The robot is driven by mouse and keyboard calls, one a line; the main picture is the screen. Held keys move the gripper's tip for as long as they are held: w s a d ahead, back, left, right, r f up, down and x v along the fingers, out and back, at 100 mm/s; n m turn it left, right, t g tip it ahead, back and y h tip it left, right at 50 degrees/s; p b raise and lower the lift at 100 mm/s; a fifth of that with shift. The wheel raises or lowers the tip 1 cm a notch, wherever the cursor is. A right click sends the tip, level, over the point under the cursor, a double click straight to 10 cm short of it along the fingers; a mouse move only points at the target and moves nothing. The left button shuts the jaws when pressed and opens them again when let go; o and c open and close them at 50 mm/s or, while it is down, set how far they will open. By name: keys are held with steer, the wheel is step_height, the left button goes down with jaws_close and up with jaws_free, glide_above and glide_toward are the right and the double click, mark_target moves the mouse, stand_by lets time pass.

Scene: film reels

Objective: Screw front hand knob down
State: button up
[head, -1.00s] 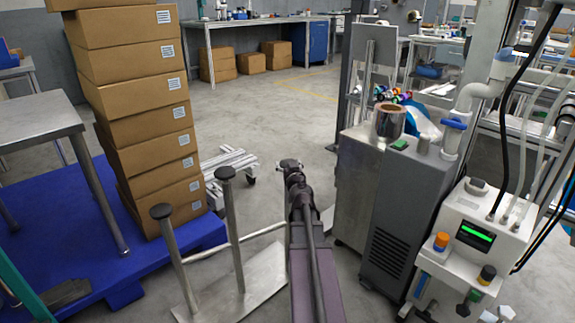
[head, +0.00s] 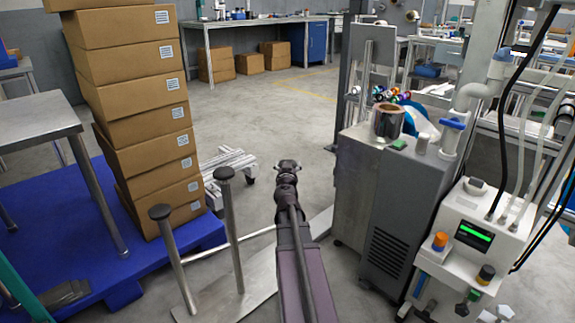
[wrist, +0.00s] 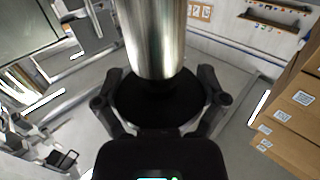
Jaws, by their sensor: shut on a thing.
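In the wrist view, my gripper (wrist: 160,108) has its two dark fingers on either side of a round black knob (wrist: 158,103) and is shut on it. A shiny metal cylinder (wrist: 155,38) meets the knob and runs out of the top of that picture. In the head view, my gripper (head: 287,165) is small, beyond my dark arm. The knob cannot be told apart from the gripper there.
A tall stack of cardboard boxes (head: 150,130) stands on a blue pallet (head: 75,265) at the left. A grey machine cabinet (head: 395,215) and a white control box (head: 470,235) stand close at the right. Open floor (head: 265,125) lies beyond my gripper.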

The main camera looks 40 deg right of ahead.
steer(key=shift+w+g+h, duration=0.1)
steer(key=shift+g+h, duration=0.2)
steer(key=shift+g, duration=0.1)
steer(key=m+g+h, duration=0.2)
steer(key=g, duration=0.1)
steer(key=m+g+h, duration=0.1)
steer(key=m+g, duration=0.2)
steer(key=shift+d+m+g+h, duration=0.2)
steer(key=shift+m+g+h, duration=0.1)
steer(key=shift+g+h, duration=0.1)
steer(key=shift+s+r+m+g+h, duration=0.1)
steer(key=shift+s+m+g+h, duration=0.15)
steer(key=shift+m+g, duration=0.95)
steer(key=shift+s+m+g+h, duration=0.2)
steer(key=shift+m+g, duration=0.5)
steer(key=shift+g, duration=1)
steer(key=o, duration=0.8)
steer(key=shift+s, duration=0.1)
steer(key=shift+s+n+t, duration=0.1)
steer(key=shift+n+t, duration=0.3)
steer(key=shift+t, duration=0.2)
